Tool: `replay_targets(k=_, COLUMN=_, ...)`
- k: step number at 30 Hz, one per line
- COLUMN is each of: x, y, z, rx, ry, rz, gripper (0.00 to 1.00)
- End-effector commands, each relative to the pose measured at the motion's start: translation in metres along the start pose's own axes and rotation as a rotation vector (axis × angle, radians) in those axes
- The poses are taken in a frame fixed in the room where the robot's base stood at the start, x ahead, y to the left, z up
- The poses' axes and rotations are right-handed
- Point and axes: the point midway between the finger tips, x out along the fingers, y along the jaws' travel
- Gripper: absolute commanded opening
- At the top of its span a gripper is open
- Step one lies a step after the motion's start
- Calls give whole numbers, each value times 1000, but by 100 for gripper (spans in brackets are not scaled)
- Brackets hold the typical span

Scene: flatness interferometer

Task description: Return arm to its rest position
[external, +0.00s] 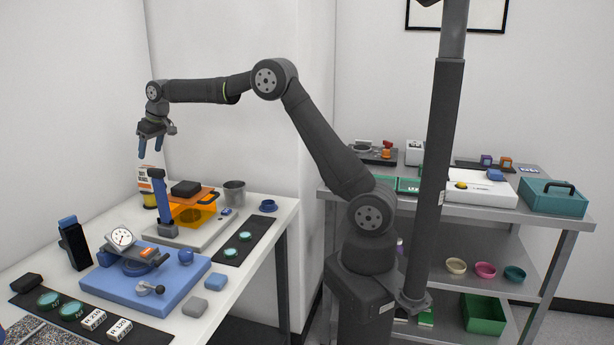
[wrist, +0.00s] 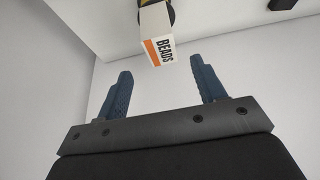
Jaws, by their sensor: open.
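My gripper (external: 157,147) hangs from my outstretched arm above the far end of the white table, at the left in the external view. Its two blue fingers point down and stand apart with nothing between them. In the wrist view the open fingers of my gripper (wrist: 160,93) also show. A white box labelled BEADS (wrist: 158,48) with an orange stripe is beyond the fingertips there.
The white table (external: 252,296) holds a blue base with a dial gauge (external: 121,238), an orange transparent block (external: 190,213), a grey cup (external: 235,192) and dark mats with green discs. A shelf unit (external: 560,222) with trays and bowls stands right. The air around my gripper is clear.

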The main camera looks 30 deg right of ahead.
Motion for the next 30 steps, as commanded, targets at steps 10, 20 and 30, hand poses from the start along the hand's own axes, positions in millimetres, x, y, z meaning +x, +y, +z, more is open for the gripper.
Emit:
replay_targets(k=10, x=8, y=0, z=0, rx=0, ry=-2, rz=0, gripper=63)
replay_targets(k=20, x=65, y=0, z=1, rx=0, ry=-3, rz=0, gripper=63)
replay_targets(k=30, x=123, y=0, z=0, rx=0, ry=2, rz=0, gripper=63)
